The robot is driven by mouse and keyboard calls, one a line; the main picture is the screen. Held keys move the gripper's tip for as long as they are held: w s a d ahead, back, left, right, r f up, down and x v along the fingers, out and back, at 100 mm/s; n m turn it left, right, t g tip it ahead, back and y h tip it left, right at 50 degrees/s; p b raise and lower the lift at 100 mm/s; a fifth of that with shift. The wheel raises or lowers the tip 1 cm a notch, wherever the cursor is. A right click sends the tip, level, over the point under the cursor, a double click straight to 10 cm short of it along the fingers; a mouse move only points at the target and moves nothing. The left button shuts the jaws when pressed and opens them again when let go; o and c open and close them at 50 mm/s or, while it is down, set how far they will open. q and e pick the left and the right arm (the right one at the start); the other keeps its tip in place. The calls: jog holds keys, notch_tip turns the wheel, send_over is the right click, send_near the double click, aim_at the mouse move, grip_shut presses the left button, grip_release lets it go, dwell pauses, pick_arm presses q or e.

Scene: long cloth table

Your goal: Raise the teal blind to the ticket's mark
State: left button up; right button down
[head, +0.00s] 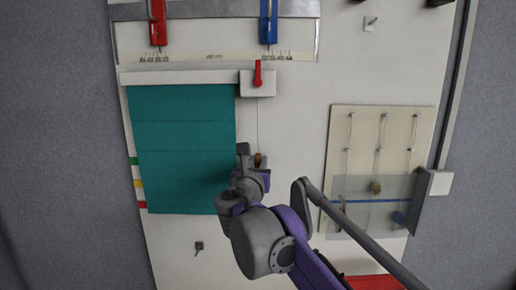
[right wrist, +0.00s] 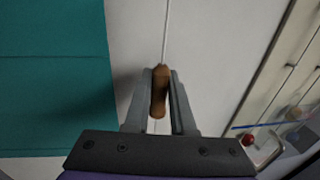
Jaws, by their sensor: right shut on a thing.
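The teal blind (head: 182,145) hangs from a white head rail (head: 180,76) on the upright white panel. Its bottom edge is about level with the red mark (head: 142,205), the lowest of three marks at its left edge. The yellow mark (head: 138,184) and green mark (head: 133,160) are above. A thin cord hangs from the white box with a red lever (head: 258,74). My right gripper (head: 251,160) is shut on the brown cord handle (right wrist: 159,92), right of the blind. The teal blind (right wrist: 52,75) is left in the right wrist view. I cannot make out a ticket. My left gripper is out of view.
A cream board (head: 380,120) with slotted rods and a clear cover (head: 350,215) is at the right. Red (head: 158,25) and blue (head: 268,22) sliders sit above the blind. A small hook (head: 198,247) is below it.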

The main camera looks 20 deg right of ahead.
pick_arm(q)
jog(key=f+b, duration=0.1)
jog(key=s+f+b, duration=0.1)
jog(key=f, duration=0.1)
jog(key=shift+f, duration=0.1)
pick_arm(e)
notch_tip(320, 180, down, 8)
jog(key=shift+f, duration=0.25)
jog(key=c, duration=0.8)
grip_release()
jog(key=shift+o, duration=0.2)
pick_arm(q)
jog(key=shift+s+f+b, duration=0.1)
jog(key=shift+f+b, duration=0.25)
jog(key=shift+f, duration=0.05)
pick_arm(e)
jog(key=v, duration=1.1)
jog(key=shift+r, duration=0.1)
